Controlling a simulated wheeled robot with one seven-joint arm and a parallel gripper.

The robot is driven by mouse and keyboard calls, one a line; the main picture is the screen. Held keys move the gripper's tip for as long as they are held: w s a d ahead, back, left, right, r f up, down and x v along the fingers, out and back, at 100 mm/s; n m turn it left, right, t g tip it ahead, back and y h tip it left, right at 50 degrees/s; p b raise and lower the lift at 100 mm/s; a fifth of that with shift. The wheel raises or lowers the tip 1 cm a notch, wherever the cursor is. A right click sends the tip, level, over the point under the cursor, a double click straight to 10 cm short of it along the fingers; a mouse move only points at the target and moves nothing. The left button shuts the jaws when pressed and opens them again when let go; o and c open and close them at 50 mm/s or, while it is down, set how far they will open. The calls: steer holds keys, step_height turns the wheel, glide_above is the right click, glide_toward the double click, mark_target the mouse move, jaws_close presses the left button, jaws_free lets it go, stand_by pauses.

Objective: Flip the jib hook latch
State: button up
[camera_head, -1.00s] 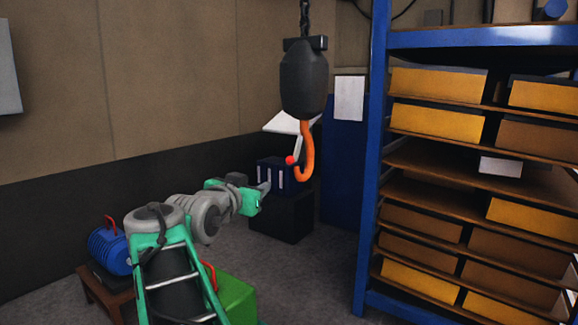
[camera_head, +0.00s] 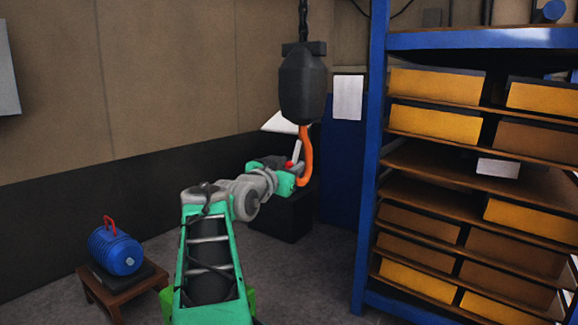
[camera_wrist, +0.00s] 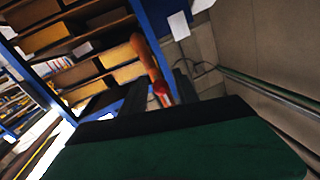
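The orange jib hook (camera_head: 306,158) hangs from a dark block (camera_head: 302,82) on a chain. Its pale latch (camera_head: 295,151) slants across the hook opening, with a red tip (camera_head: 289,164) at its lower end. My gripper (camera_head: 297,170) is at the hook's opening, close to the red tip and partly covering it. In the wrist view, the orange hook (camera_wrist: 147,62) and red tip (camera_wrist: 161,88) show beyond my gripper (camera_wrist: 158,95). Its two dark fingers stand apart, with the red tip seen between them. I cannot tell whether either finger touches the latch.
A blue rack (camera_head: 374,150) with yellow and brown bins stands close on the right. A blue ribbed casting with a red handle (camera_head: 115,250) rests on a low wooden stand (camera_head: 93,287) at lower left. A dark box (camera_head: 290,218) stands on the floor behind the hook.

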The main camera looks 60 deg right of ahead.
jaws_close()
stand_by(1.2)
